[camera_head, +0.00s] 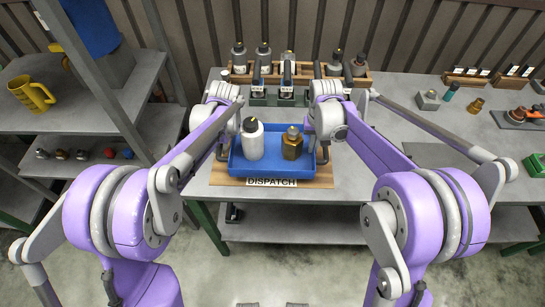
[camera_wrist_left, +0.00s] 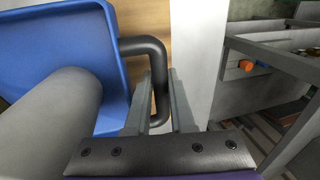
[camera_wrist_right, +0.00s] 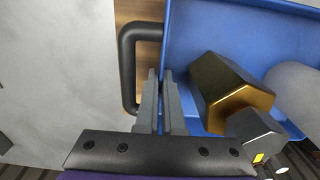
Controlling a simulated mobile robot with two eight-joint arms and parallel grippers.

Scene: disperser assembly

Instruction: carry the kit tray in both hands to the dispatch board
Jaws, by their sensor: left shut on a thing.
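The blue kit tray (camera_head: 240,168) is over the wooden dispatch board (camera_head: 318,182), whose DISPATCH label shows at the front; I cannot tell if they touch. The tray holds a white bottle (camera_head: 253,140) and a brown hexagonal bottle (camera_head: 292,148) with a grey cap, both upright. My left gripper (camera_wrist_left: 160,95) is shut on the tray's black left handle (camera_wrist_left: 161,60). In the right wrist view my right gripper (camera_wrist_right: 161,78) has its fingers almost together, between the bar of the black right handle (camera_wrist_right: 125,70) and the tray wall, with nothing seen between them.
A wooden rack (camera_head: 237,76) of bottles stands behind the tray, with green fixtures (camera_head: 262,98) before it. Small parts and a brown bottle (camera_head: 475,105) lie on the bench at right. The bench beside the board is partly clear.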

